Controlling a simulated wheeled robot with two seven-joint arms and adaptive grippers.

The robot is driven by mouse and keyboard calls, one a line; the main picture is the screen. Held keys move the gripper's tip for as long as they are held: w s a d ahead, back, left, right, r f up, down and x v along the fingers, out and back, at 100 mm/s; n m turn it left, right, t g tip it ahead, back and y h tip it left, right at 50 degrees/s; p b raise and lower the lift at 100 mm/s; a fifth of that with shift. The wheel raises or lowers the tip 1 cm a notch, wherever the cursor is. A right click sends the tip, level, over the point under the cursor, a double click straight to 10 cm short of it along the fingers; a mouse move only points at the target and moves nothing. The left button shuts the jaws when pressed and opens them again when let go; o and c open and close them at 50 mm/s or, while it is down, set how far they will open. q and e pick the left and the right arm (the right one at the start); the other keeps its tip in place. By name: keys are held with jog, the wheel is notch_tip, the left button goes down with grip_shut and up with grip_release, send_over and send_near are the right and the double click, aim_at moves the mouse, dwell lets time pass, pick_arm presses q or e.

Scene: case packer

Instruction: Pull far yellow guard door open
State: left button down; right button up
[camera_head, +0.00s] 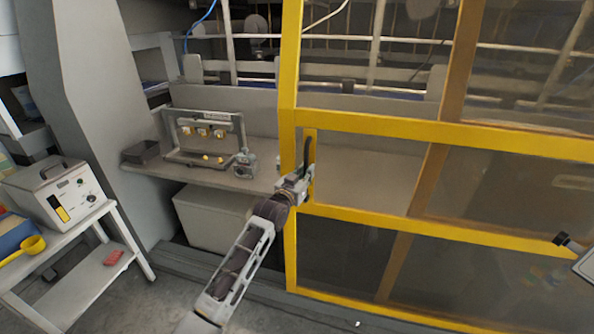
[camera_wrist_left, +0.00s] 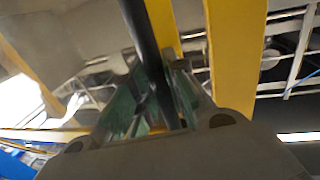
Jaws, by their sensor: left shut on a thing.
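The yellow guard door (camera_head: 390,122) has a yellow frame with clear panels and stands in the middle and right of the head view. Its black handle (camera_head: 307,152) is upright on a yellow plate near the door's left edge. My left gripper (camera_head: 298,182) is at the lower part of this handle. In the left wrist view the black handle (camera_wrist_left: 142,38) runs between the fingers, and my left gripper (camera_wrist_left: 155,95) is shut on it. The yellow frame (camera_wrist_left: 236,55) shows behind. Part of my right gripper (camera_head: 565,241) shows at the right edge; its fingers are unclear.
A bench with a gauge panel (camera_head: 207,131) and a dark small bin (camera_head: 140,152) stands left of the door. A white cart (camera_head: 105,215) carries a control box (camera_head: 62,195) and a yellow scoop (camera_head: 25,249) at far left.

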aim_at(326, 168)
pick_arm(q)
jog(key=shift+s+d+f, duration=0.1)
jog(key=shift+s+d, duration=0.2)
jog(key=shift+d, duration=0.55)
jog(key=shift+s+d+f, duration=0.1)
jog(key=shift+s+d, duration=0.25)
jog(key=shift+d, duration=0.45)
jog(key=shift+s+d+f, duration=0.1)
jog(key=shift+s+d, duration=0.2)
jog(key=shift+d, duration=0.55)
jog(key=c, duration=1.4)
grip_release()
jog(key=shift+r, duration=0.15)
jog(key=shift+a, duration=0.1)
jog(key=shift+v, duration=5.95)
